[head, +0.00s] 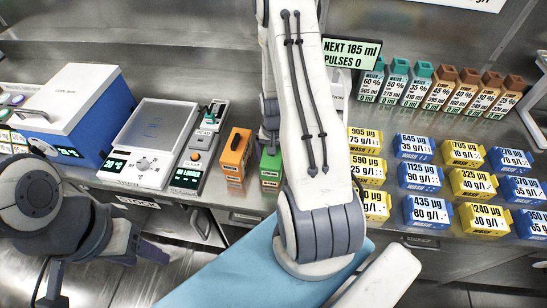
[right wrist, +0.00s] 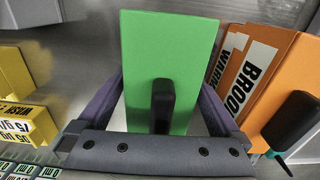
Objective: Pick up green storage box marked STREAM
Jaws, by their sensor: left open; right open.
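The green storage box (head: 271,166) stands on the bench in the head view, partly hidden behind my right arm. In the right wrist view the green box (right wrist: 168,60) fills the middle, with a dark handle on its near face. No STREAM mark can be read. My right gripper (right wrist: 165,110) is open, with one finger on each side of the green box; whether they touch it cannot be told. It is mostly hidden by the arm in the head view. My left gripper (head: 112,262) is open and empty, low at the left, in front of the bench.
An orange box (head: 235,153) stands just left of the green box; it shows close on the right in the right wrist view (right wrist: 262,80). A scale (head: 158,135) and a blue cool box (head: 75,115) stand further left. Yellow and blue labelled blocks and capped bottles (head: 405,83) fill the right.

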